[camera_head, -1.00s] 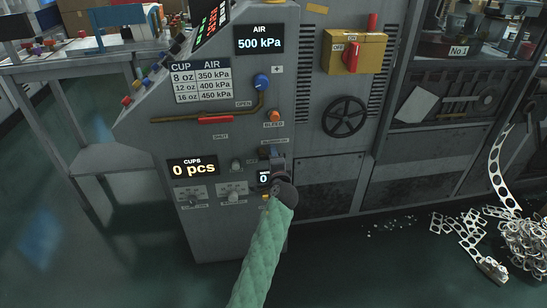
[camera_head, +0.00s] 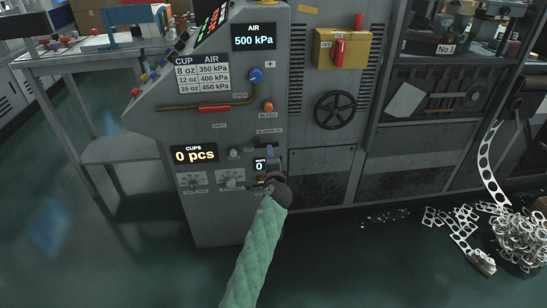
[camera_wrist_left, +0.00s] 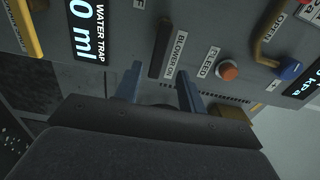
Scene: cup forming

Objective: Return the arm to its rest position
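My left arm comes up from the bottom of the head view in a green quilted sleeve. Its gripper (camera_head: 269,155) is at the front of the grey machine panel, beside the small display reading 0 (camera_head: 260,165). In the left wrist view the two blue fingers of the gripper (camera_wrist_left: 159,72) stand apart with nothing held between them. The black BLOWER ON switch (camera_wrist_left: 160,48) shows beyond the fingertips, between them. Whether the fingers touch the panel is unclear. My right gripper is in neither view.
The panel carries an orange BLEED button (camera_head: 268,106), a red-handled lever (camera_head: 217,109), a CUPS display (camera_head: 194,155) reading 0 pcs and a black handwheel (camera_head: 335,111). A heap of punched scrap (camera_head: 522,240) lies on the floor at right. The floor at lower left is clear.

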